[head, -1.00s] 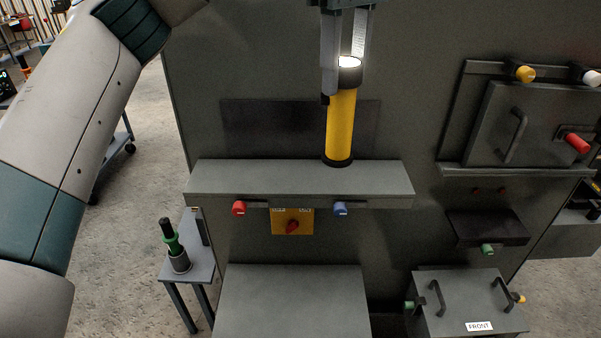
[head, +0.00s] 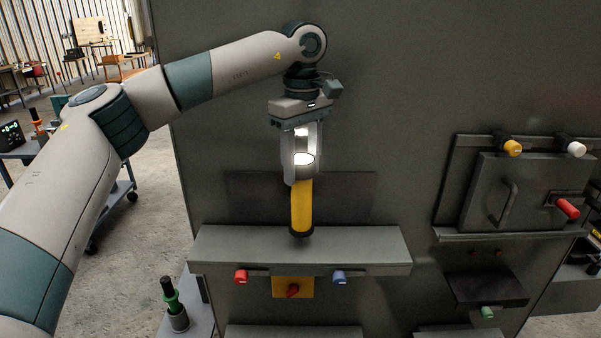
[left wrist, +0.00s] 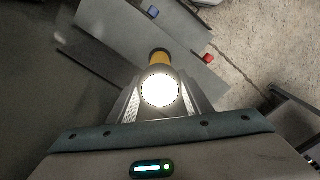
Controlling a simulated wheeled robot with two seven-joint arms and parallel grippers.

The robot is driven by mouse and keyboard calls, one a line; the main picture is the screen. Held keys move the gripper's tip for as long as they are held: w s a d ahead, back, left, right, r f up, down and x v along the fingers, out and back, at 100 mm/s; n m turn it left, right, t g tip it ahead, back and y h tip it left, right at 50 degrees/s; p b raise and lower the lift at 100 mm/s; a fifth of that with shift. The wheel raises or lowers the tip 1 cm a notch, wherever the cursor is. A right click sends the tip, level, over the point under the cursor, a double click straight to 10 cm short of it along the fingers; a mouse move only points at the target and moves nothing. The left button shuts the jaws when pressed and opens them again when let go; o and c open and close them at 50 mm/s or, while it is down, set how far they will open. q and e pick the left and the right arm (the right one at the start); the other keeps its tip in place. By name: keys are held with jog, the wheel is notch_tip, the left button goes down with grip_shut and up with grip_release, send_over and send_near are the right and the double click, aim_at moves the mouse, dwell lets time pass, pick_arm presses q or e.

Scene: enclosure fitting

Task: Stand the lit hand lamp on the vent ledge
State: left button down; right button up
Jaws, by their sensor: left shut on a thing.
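The hand lamp (head: 301,208) has a yellow body, a dark base and a glowing white top. I cannot tell whether the base touches the ledge. My left gripper (head: 301,165) points down and is shut on the lamp near its lit end. In the left wrist view the bright lens (left wrist: 160,90) sits between the fingers, with the yellow body (left wrist: 160,57) beyond. My right gripper is not in view.
A red knob (head: 241,277), a blue knob (head: 339,277) and an orange switch plate (head: 281,287) are under the ledge's front. A dark panel (head: 345,192) is behind the lamp. A hatch with handles (head: 505,195) is at right. The rest of the ledge top is clear.

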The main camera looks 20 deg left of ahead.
aim_at(301, 197)
pick_arm(q)
jog(key=shift+w+a+f, duration=0.1)
jog(key=shift+a+f, duration=0.05)
jog(key=shift+f+p, duration=0.5)
jog(key=shift+p, duration=0.1)
notch_tip(301, 197, down, 2)
jog(key=shift+p, duration=0.65)
jog(key=shift+f, duration=0.45)
